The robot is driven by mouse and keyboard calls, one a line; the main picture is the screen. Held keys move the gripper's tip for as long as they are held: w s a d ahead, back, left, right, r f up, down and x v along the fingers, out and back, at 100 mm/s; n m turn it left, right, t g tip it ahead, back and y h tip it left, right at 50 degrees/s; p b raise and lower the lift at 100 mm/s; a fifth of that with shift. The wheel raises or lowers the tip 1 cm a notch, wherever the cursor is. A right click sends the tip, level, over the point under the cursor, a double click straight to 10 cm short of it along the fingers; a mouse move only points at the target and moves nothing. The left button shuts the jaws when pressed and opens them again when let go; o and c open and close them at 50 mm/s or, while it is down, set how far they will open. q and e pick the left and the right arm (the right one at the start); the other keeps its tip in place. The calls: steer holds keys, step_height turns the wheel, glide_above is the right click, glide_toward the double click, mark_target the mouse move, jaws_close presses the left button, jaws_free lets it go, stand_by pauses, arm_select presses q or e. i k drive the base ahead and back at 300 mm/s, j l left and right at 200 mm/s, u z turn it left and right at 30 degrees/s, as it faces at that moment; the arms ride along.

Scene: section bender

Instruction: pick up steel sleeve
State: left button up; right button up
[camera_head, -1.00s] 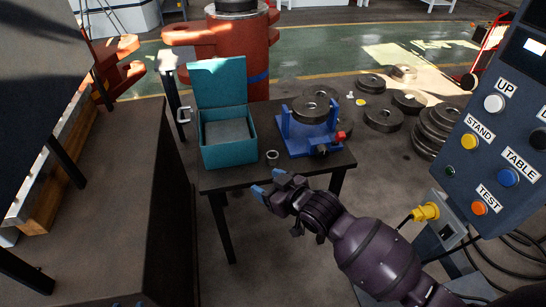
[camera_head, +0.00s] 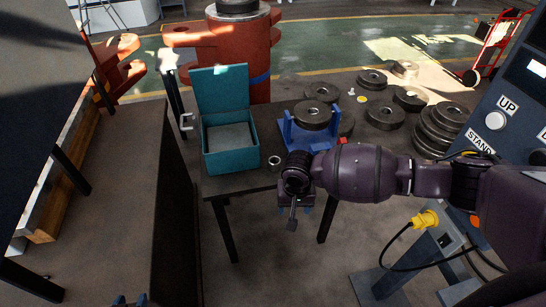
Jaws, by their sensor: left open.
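The steel sleeve, a small pale ring (camera_head: 274,161), stands on the dark table (camera_head: 226,184) between the teal box and the blue fixture. Nothing holds it. My right arm reaches in from the right, and its gripper (camera_head: 294,210) points down at the table's front edge, right of and nearer than the sleeve. Its blue fingertips show apart on either side of the wrist, with nothing seen between them; the wrist hides part of the jaws. My left gripper (camera_head: 131,301) only just shows at the bottom edge, open, far from the sleeve.
The teal box (camera_head: 231,157) stands with its lid up, left of the sleeve. A blue fixture (camera_head: 296,138) carrying a dark roller (camera_head: 312,115) stands right of it. A dark cabinet (camera_head: 120,200) is at left. The control panel (camera_head: 492,120) is at right. Several discs lie on the floor.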

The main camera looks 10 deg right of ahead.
mark_target(274, 162)
steer(key=i, duration=0.85)
